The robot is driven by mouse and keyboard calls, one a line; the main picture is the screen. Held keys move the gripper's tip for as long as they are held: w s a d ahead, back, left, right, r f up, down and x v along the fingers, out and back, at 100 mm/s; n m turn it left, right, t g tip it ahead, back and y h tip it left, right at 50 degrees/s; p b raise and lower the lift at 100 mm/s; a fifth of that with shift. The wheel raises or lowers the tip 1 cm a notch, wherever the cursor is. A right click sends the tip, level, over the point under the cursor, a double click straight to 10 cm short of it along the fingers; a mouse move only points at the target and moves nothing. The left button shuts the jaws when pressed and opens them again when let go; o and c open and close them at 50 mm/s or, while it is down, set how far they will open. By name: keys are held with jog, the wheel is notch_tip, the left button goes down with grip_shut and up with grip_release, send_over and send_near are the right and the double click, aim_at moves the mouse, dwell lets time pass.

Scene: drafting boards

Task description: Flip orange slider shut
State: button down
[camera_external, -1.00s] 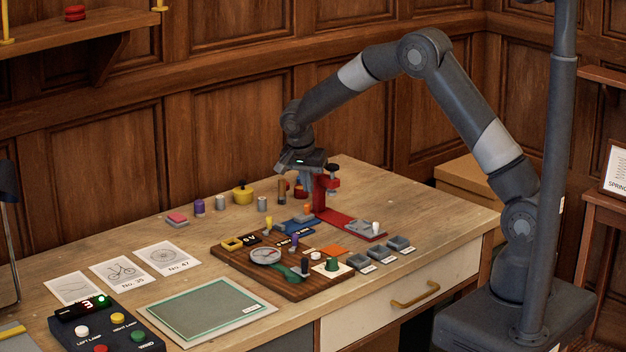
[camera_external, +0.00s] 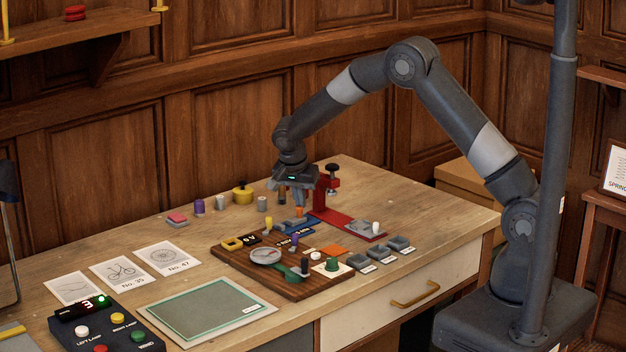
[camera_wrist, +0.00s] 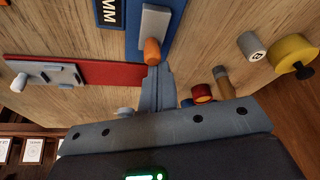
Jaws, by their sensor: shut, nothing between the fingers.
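The orange slider shows as an orange knob (camera_wrist: 152,52) at the end of a light grey plate on a blue base (camera_wrist: 137,40) in the wrist view. In the external view the orange knob (camera_external: 299,211) sits on the blue part, just below my gripper (camera_external: 291,203). My gripper is shut and empty, pointing down. In the wrist view its fingertips (camera_wrist: 155,75) are together, just below the knob in the picture. I cannot tell whether they touch it.
A red stand (camera_external: 325,215) with a black knob rises close on the right of my gripper. A wooden board (camera_external: 290,292) with several knobs and a dial lies in front. Small cylinders and a yellow pot (camera_external: 242,194) stand to the left.

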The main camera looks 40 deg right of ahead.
jog(key=shift+a, duration=1)
jog(key=v, duration=1)
